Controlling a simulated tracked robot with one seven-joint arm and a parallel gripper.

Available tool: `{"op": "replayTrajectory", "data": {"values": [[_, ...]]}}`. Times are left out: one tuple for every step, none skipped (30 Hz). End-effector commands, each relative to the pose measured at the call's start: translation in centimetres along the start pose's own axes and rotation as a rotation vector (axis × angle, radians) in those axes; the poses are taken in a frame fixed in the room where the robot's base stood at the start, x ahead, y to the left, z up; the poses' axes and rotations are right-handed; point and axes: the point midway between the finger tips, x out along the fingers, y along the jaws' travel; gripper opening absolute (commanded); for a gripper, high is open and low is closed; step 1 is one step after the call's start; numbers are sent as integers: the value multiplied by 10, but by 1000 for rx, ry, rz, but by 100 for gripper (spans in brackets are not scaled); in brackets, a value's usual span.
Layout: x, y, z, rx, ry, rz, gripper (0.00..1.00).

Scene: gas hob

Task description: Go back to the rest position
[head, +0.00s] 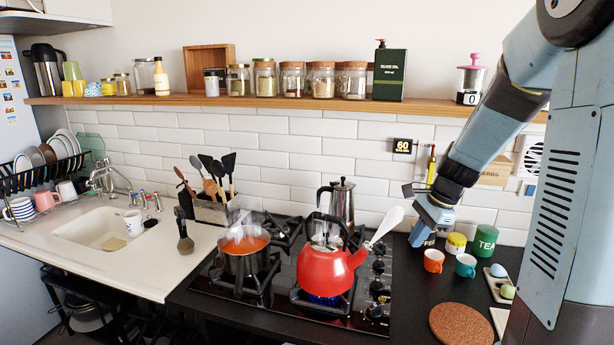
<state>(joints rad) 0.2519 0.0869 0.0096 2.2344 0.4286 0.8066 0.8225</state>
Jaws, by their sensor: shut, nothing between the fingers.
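My gripper (424,234) points down over the black counter to the right of the hob (210,290). It is shut and holds nothing. Its tips are close behind an orange cup (433,261); I cannot tell the exact gap. My arm comes down to it from the upper right.
A red kettle (325,272) stands on the hob over a blue flame, steam above it. A steaming pot (246,262) and a moka pot (341,200) stand nearby. A teal cup (465,265), a green TEA tin (485,242) and a cork mat (461,324) are at right. A shelf (210,101) runs above.

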Motion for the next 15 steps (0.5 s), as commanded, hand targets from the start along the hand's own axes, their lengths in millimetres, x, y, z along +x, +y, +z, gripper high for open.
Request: {"op": "replayTrajectory", "data": {"values": [[-12,4,10,-63,17,-11,0],[-18,8,15,-103,27,-14,0],[-26,12,22,-154,39,-19,0],[-32,15,27,-193,50,-22,0],[-37,19,32,-233,60,-25,0],[-45,24,38,-285,73,-28,0],[-50,28,43,-323,84,-31,0],[-55,32,47,-361,95,-34,0],[-62,37,53,-412,110,-36,0],[-67,41,58,-451,121,-38,0],[-72,45,62,-488,132,-41,0],[-79,51,67,-538,149,-43,0],[-83,56,71,-576,160,-45,0],[-88,60,75,-614,172,-46,0],[-93,67,80,-663,188,-47,0]]}}
